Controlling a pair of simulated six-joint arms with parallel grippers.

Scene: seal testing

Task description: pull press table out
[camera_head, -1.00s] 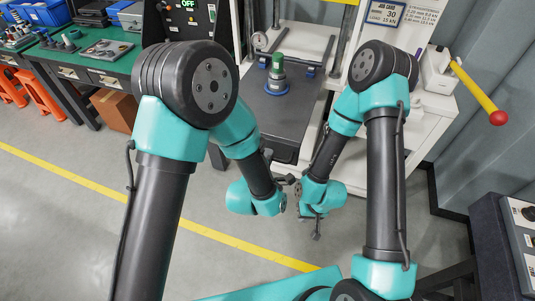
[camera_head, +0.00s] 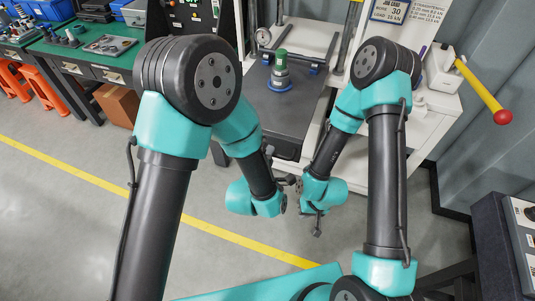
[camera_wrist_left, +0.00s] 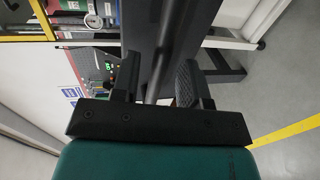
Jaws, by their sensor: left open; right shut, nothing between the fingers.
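The press table (camera_head: 262,108) is a dark grey slab at the front of the white press frame in the head view. A grey cylinder with a green top (camera_head: 280,66) stands on it on a blue ring. My left gripper (camera_head: 291,181) is just in front of the table's front edge, small and partly hidden. In the left wrist view its fingers (camera_wrist_left: 157,86) are open, with a dark bar (camera_wrist_left: 158,75) between them, not gripped. The dark slab lies beyond. My right gripper (camera_head: 317,222) hangs lower, shut and empty.
A green workbench (camera_head: 75,55) with tools and a cardboard box (camera_head: 118,103) are at the left. A lever with a red knob (camera_head: 502,117) juts out at the right. A dark console (camera_head: 500,240) stands at the lower right. The floor in front is clear, with a yellow line (camera_head: 190,217).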

